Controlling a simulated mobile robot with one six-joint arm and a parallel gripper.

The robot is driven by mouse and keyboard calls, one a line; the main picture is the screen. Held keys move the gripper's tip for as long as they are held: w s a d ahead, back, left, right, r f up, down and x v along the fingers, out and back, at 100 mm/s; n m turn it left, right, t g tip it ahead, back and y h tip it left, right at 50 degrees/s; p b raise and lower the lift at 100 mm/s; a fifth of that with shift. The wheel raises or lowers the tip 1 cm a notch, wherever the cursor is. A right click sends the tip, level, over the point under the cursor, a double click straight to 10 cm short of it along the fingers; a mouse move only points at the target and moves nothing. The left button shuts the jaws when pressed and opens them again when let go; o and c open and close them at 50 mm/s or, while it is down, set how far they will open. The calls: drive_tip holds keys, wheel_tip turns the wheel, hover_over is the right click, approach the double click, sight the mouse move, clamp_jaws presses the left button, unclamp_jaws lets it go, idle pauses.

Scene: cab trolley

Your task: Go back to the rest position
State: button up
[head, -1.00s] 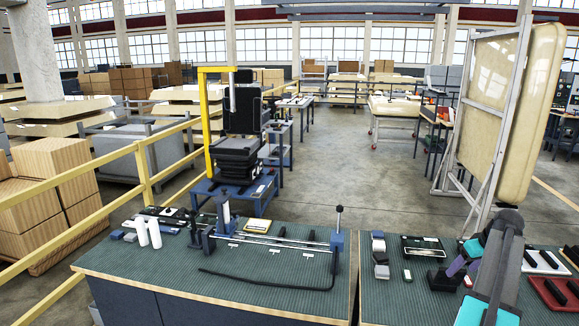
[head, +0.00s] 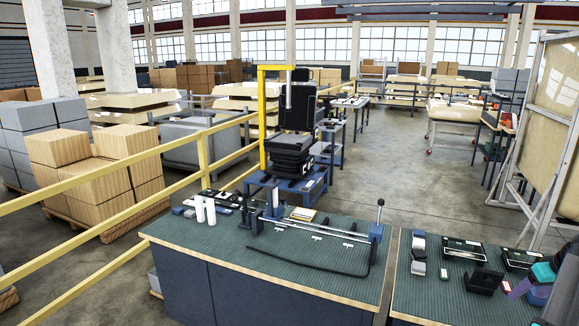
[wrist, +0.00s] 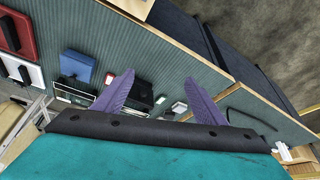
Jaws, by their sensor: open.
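My gripper (wrist: 159,80) shows in the wrist view with its two purple ribbed fingers spread apart. Nothing is between the fingers. The green-topped benches lie beyond the fingertips. In the head view my gripper (head: 522,288) is at the lower right edge, over the right bench (head: 430,297), beside a black holder (head: 484,281). Much of my arm is cut off by the frame there.
The left bench (head: 225,262) holds a rod fixture, a black bent bar and white cylinders (head: 205,210). A yellow rail (head: 190,148) runs along the left. A black seat (head: 295,148) stands behind the bench. Open floor (head: 400,180) lies at centre right.

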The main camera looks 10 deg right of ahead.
drive_tip(key=w+a+f+n+g+y+b, duration=0.1)
drive_tip(key=w+a+f+n+y+b, duration=0.2)
drive_tip(key=w+a+f, duration=1.3)
drive_tip(key=w+a+f+n+g+y+b, duration=0.1)
drive_tip(key=a+f+n+g, duration=0.1)
drive_tip(key=a+f, duration=0.95)
drive_tip(key=a+f+n+g+y+b, duration=0.1)
drive_tip(key=a+f+b, duration=0.1)
drive_tip(key=a+f, duration=0.95)
drive_tip(key=s+a+f+n+g+b, duration=0.1)
drive_tip(key=s+a+f, duration=0.35)
drive_tip(key=a, duration=0.35)
drive_tip(key=s+a+f+g+h+b, duration=0.1)
drive_tip(key=s+a+f+g, duration=0.1)
drive_tip(key=s+a+f, duration=0.45)
drive_tip(key=s+a+f+n+g+b, duration=0.1)
drive_tip(key=s+a, duration=0.2)
drive_tip(key=a, duration=0.7)
drive_tip(key=s+a+f+m+g+h, duration=0.1)
drive_tip(key=s+a+f+m, duration=0.1)
drive_tip(key=s, duration=0.6)
drive_tip(key=s+a+f+m+g+h+b, duration=0.1)
drive_tip(key=s+a+f+m, duration=0.1)
drive_tip(key=s, duration=0.7)
drive_tip(key=shift+s+a+f+m+h, duration=0.3)
drive_tip(key=shift+f+m+h, duration=0.15)
drive_tip(key=shift+f, duration=0.4)
